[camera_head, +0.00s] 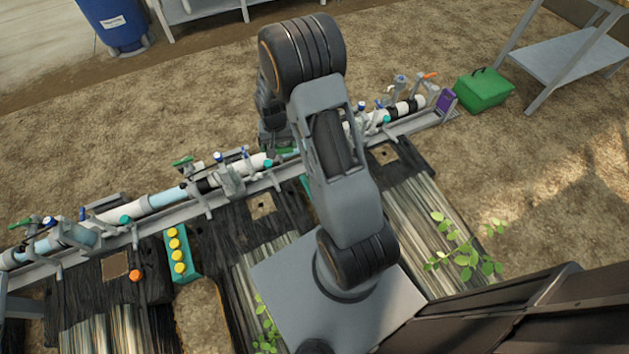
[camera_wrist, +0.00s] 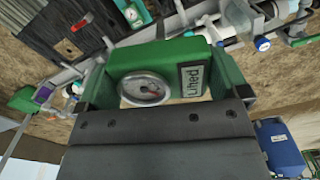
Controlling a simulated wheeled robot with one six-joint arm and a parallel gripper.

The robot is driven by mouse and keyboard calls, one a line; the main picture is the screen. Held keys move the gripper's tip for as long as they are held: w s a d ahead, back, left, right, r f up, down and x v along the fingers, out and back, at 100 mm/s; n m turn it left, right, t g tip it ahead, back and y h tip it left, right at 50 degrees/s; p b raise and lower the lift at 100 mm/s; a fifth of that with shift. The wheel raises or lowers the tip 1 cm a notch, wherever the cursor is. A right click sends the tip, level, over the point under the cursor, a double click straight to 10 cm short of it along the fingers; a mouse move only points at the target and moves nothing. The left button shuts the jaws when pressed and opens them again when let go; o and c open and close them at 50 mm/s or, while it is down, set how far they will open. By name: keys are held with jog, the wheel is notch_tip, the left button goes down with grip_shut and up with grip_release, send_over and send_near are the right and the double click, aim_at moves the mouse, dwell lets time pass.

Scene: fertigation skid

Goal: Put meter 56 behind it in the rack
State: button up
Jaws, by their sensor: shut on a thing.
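My gripper (camera_wrist: 165,88) is shut on a green meter (camera_wrist: 155,57) in the wrist view. The meter's front has a round white dial (camera_wrist: 145,89) and a dark-framed label (camera_wrist: 194,80) whose writing I cannot read surely, so I cannot confirm the number 56. In the head view my arm hides most of my gripper and the meter. The long grey rack (camera_head: 215,203) carries white and light-blue pipes with valves and runs from lower left to upper right, passing behind my arm.
A teal box with yellow buttons (camera_head: 177,252) stands in front of the rack. A green case (camera_head: 485,90) and a purple panel (camera_head: 445,101) are at its right end. A blue barrel (camera_head: 113,27) stands at the back left. Leafy plants (camera_head: 465,248) grow in front.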

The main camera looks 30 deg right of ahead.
jog(key=s+d+f+m+b, duration=0.2)
jog(key=d+f+m, duration=0.3)
jog(key=f, duration=0.5)
jog(key=s+d+f+m+b, duration=0.2)
jog(key=d+f+m, duration=0.3)
jog(key=f, duration=0.4)
jog(key=s+d+f+m+b, duration=0.2)
jog(key=d+f+m, duration=0.3)
jog(key=f, duration=0.5)
notch_tip(320, 180, down, 12)
jog(key=b, duration=0.9)
jog(key=shift+w+a+f+b, duration=0.15)
jog(key=shift+w+a+b, duration=0.05)
jog(key=shift+b, duration=0.2)
jog(key=shift+f+b, duration=0.2)
jog(key=shift+b, duration=0.1)
jog(key=shift+f+b, duration=1.7)
jog(key=shift+f, duration=0.2)
jog(key=o, duration=0.6)
jog(key=shift+r, duration=0.15)
